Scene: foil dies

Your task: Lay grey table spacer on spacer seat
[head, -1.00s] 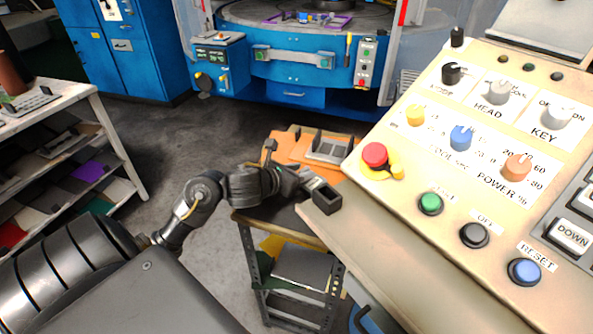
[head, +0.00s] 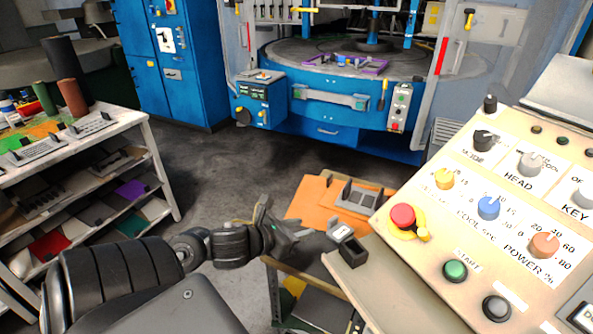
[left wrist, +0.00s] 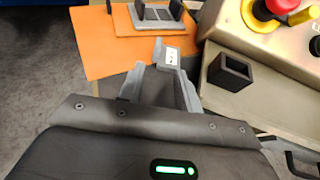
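A small grey block with a white labelled face (head: 340,231), perhaps the grey table spacer, stands beside a black open box (head: 353,253). It also shows in the left wrist view (left wrist: 168,57), by the fingertips. A grey fixture plate with dark uprights (head: 358,199) lies on orange sheets; I cannot tell whether it or the black box is the spacer seat. The plate shows at the top of the left wrist view (left wrist: 158,27). My left gripper (head: 302,232) is left of the block, fingers apart and empty, seemingly clear of it. My right gripper is not in view.
A cream control panel with knobs and a red stop button (head: 402,216) takes up the right side. Orange sheets (head: 312,206) cover the back of the small stand. A shelf rack (head: 150,125) stands left, a blue machine (head: 330,110) behind.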

